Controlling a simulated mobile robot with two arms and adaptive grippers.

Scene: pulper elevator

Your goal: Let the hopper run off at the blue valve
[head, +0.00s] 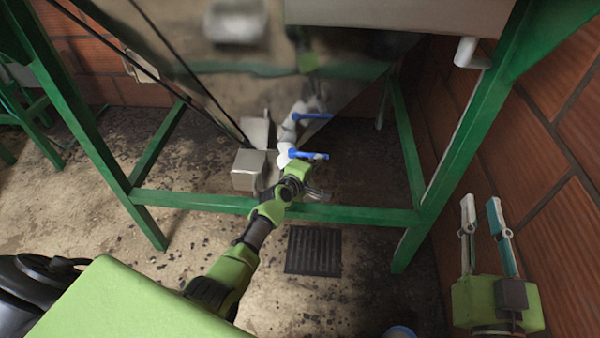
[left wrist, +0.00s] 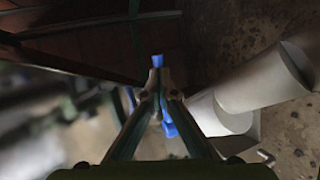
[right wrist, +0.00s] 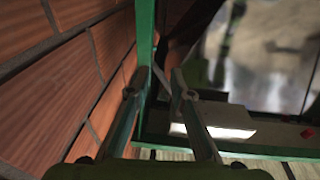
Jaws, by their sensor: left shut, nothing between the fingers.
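The blue valve handle (head: 310,155) sticks out to the right from a white pipe fitting (head: 284,154) under the shiny metal hopper (head: 225,85). A second blue handle shape above it looks like its reflection in the hopper. My left gripper (head: 314,194) is right by the handle, shut and empty. In the left wrist view the closed fingertips (left wrist: 157,84) overlap the blue handle (left wrist: 158,62), which shows beyond and between the fingers; I cannot tell if they touch. The white pipe (left wrist: 262,78) lies to the right there. My right gripper (head: 481,218) is open and empty, far from the valve.
A green steel frame (head: 180,199) surrounds the hopper, with a crossbar under my left forearm. A grey box (head: 249,170) sits left of the valve. A dark floor grate (head: 313,250) lies in front. A brick wall (head: 555,150) is close to my right gripper. A blue-rimmed object (head: 399,332) shows at the bottom edge.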

